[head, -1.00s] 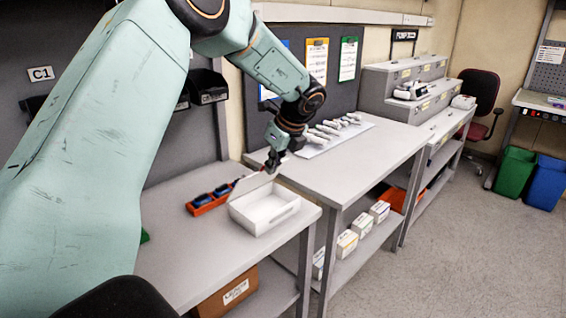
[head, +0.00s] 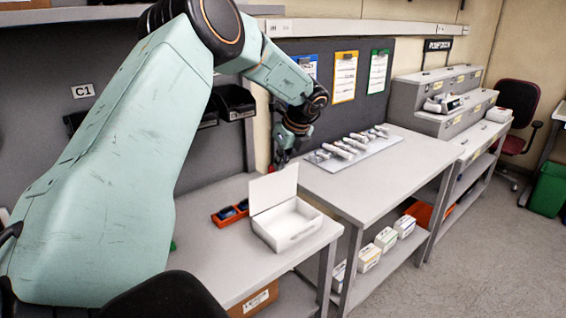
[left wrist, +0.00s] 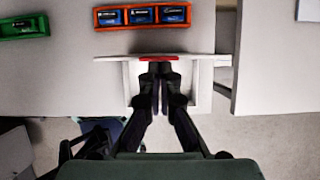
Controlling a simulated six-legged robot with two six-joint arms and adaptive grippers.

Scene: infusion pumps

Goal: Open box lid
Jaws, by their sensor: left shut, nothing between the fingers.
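The white box (head: 290,228) sits on the near grey table with its interior showing. Its lid (head: 273,188) stands raised, roughly upright, along the back-left side. In the left wrist view the lid (left wrist: 108,58) shows nearly edge-on, and parts of the box wall (left wrist: 206,85) show beside my fingers. My left gripper (head: 281,162) is shut and empty, just above and behind the lid's top edge in the head view. In the left wrist view its fingertips (left wrist: 158,68) are close to the lid; I cannot tell whether they touch it. My right gripper is not in view.
An orange tray (head: 216,219) with blue items lies left of the box; it also shows in the left wrist view (left wrist: 103,24). A second table (head: 375,168) holds a pale tray of devices (head: 318,157). The near table front (head: 215,270) is clear.

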